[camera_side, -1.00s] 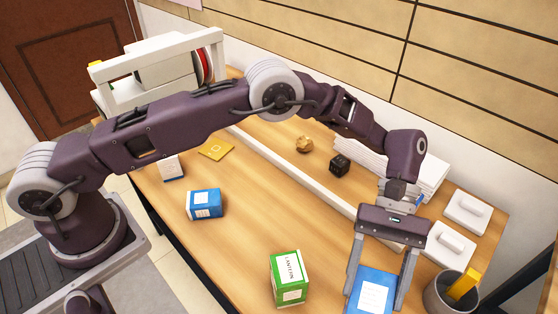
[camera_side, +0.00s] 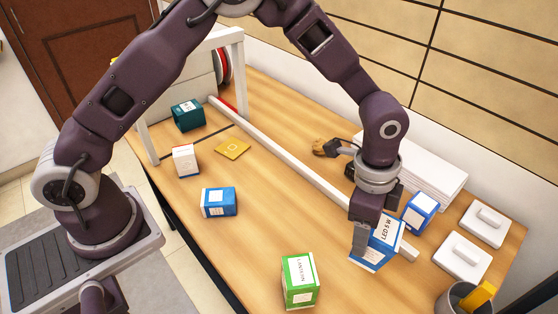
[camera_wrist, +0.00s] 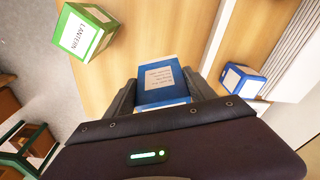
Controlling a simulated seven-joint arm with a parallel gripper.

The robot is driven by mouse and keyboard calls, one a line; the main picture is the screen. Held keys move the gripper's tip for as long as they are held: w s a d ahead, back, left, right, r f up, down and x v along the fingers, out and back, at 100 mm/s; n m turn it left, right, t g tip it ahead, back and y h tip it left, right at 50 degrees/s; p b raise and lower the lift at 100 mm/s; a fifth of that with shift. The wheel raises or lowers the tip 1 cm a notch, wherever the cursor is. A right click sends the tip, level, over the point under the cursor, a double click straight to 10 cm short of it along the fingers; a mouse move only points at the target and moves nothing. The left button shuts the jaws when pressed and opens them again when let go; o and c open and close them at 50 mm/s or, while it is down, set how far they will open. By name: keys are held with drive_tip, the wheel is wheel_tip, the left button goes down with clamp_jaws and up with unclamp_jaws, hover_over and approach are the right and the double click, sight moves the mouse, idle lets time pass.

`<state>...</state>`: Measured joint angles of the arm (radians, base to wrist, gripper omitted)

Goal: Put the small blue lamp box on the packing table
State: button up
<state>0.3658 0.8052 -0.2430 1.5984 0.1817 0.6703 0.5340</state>
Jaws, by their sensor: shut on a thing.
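My gripper (camera_side: 374,242) points down and is shut on a blue and white box (camera_side: 386,246) labelled LED 5 W. The held box also shows between the fingers in the wrist view (camera_wrist: 160,78). It overlaps the white rail in the side view; its height above the wood is hard to judge. A smaller-looking blue box (camera_side: 420,211) stands beyond the rail, right of the gripper, and shows in the wrist view (camera_wrist: 241,80). Another blue box (camera_side: 218,202) lies on the near side of the wooden table (camera_side: 255,235).
A green LANTERN box (camera_side: 300,281) stands near the front. A white rail (camera_side: 290,163) runs along the table. A white box (camera_side: 186,160), yellow card (camera_side: 233,148) and teal box (camera_side: 187,115) are left. White pads (camera_side: 460,256) and a grey cup (camera_side: 455,296) are right.

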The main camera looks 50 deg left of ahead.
drive_tip(key=w+a+r+m+h, duration=0.1)
drive_tip(key=w+a+m+h, duration=0.1)
drive_tip(key=w+a+m, duration=0.15)
drive_tip(key=shift+m+g, duration=0.3)
drive_tip(key=shift+m, duration=0.05)
drive_tip(key=x, duration=0.3)
drive_tip(key=a+x, duration=0.1)
drive_tip(key=x, duration=0.5)
drive_tip(key=shift+s+a+f, duration=0.2)
drive_tip(key=shift+a+f, duration=0.1)
drive_tip(key=shift+f, duration=0.25)
drive_tip(key=o, duration=1.4)
drive_tip(key=v, duration=1.2)
drive_tip(key=shift+a, duration=0.25)
